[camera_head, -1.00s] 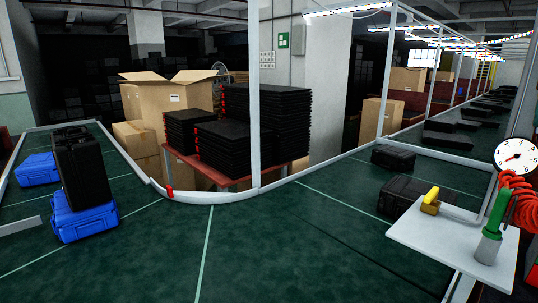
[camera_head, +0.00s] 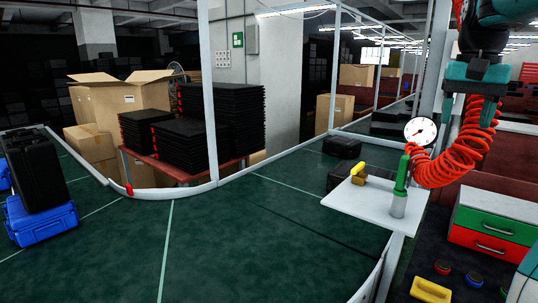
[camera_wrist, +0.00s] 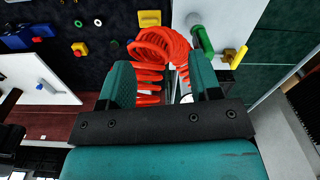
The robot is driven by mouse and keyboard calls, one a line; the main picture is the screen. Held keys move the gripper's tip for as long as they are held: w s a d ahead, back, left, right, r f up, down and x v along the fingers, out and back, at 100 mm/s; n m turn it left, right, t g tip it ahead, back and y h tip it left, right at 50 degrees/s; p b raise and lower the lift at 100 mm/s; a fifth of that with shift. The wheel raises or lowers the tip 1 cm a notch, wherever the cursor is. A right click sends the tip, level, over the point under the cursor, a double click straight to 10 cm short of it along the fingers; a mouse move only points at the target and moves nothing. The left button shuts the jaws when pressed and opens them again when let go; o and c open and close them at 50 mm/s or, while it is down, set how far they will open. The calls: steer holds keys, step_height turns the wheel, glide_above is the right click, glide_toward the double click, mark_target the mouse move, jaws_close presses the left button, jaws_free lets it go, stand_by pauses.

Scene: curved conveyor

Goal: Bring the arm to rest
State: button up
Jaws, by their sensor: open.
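My gripper (camera_head: 472,105) shows at the upper right of the head view, teal and black, pointing down above the area right of the white shelf. In the wrist view my gripper (camera_wrist: 160,85) has its two teal fingers apart with nothing held between them. A red coiled hose (camera_head: 452,160) hangs close to the gripper in the head view. In the wrist view the hose (camera_wrist: 160,45) lies beyond the fingertips; I cannot tell whether it touches them.
A white shelf (camera_head: 350,208) carries a green-handled tool (camera_head: 401,180) and a yellow item (camera_head: 357,172). The drawer unit (camera_head: 492,225) stands at right. Black and blue cases sit on the green conveyor (camera_head: 240,245), whose middle is clear. A gauge (camera_head: 420,131) is near the hose.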

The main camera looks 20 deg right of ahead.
steer(key=w+a+f+n+b, duration=0.1)
steer(key=a+f+n, duration=0.25)
steer(key=a, duration=0.45)
steer(key=w+a+f+n+t+y+b, duration=0.1)
steer(key=w+a+f+n, duration=0.15)
steer(key=a+f, duration=0.4)
steer(key=a+f+n+b, duration=0.1)
steer(key=a+f+n, duration=0.25)
steer(key=a, duration=0.55)
steer(key=s+a+f+n+y, duration=0.1)
steer(key=s+a+f+n, duration=0.2)
steer(key=a, duration=0.5)
steer(key=s+a+f+n+g+y+b, duration=0.1)
steer(key=s+a+f+n, duration=0.3)
steer(key=s+a, duration=0.4)
steer(key=shift+s+f+n+y, duration=0.3)
steer(key=shift+n+y, duration=0.25)
steer(key=shift+y, duration=0.15)
steer(key=shift+d, duration=0.1)
